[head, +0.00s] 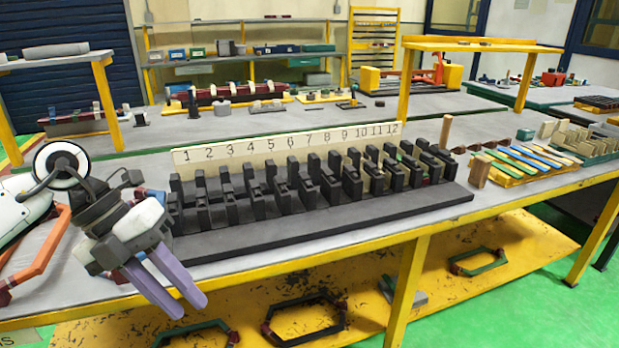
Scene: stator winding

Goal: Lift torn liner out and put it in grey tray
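The black stator block (330,222) lies along the bench with a row of black slot teeth, behind which a pale board (225,151) carries the numbers 1 to 12. I cannot pick out a torn liner among the slots at this size. I cannot clearly identify the grey tray. My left gripper (189,307) is at the front left, in front of the block's left end. Its two purple fingers point down and right, with a gap between them and nothing visible in it. My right gripper is not in view.
Blue, green and yellow strips (540,160) lie on the bench right of the block, beside a wooden block (479,173) standing upright. A green tray (603,150) of pale pieces is at far right. Hexagonal coils (305,318) lie on the yellow lower shelf (490,240).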

